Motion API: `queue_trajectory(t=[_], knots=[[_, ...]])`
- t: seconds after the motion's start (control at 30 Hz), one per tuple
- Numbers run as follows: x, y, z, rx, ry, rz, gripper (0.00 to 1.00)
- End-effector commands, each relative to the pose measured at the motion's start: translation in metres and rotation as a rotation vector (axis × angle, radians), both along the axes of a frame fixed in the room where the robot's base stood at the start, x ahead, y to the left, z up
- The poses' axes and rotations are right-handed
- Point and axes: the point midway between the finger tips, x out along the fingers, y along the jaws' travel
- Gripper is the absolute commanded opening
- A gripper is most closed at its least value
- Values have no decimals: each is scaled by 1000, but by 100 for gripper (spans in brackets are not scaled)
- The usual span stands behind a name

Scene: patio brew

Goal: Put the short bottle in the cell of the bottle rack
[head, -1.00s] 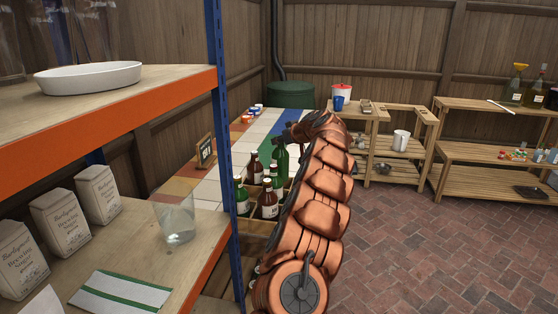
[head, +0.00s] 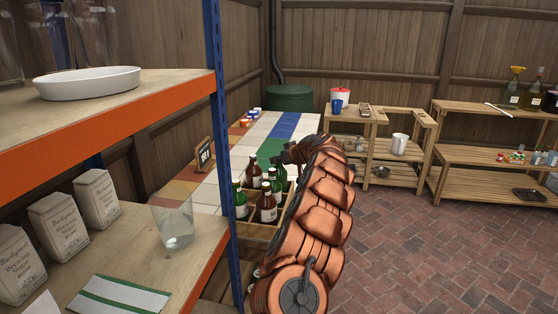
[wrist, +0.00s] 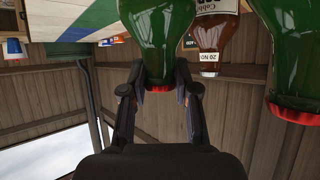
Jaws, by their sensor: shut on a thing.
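My gripper (wrist: 160,84) is shut on the neck of a green bottle (wrist: 158,35) in the wrist view, which looks upside down. In the head view my gripper's fingers are largely hidden behind my arm. The held green bottle (head: 281,175) shows partly there, upright at the back right of the wooden bottle rack (head: 258,231). Its base is hidden, so I cannot tell whether it rests on the cell floor. Brown bottles (head: 266,205) and another green bottle (head: 240,200) stand in the rack's other cells.
The rack stands on a tiled table (head: 250,142) with a small sign (head: 203,154) at its left edge. A blue-posted shelf unit (head: 217,110) with a clear glass (head: 175,222) fills the left foreground. In the wrist view, a green bottle (wrist: 298,70) and a brown bottle (wrist: 213,35) are close by.

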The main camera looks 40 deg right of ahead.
Motion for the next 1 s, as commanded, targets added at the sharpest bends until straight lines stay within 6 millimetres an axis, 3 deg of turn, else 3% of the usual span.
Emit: queue_trajectory(t=[0.07,0.1,0.3,0.73,1.0], knots=[[0,0,-1,-1,-2,-1,0],[0,0,-1,-1,-1,-1,33],[0,0,-1,0,0,0,54],[0,0,3,0,0,0,55],[-19,2,12,2,-3,-2,55]])
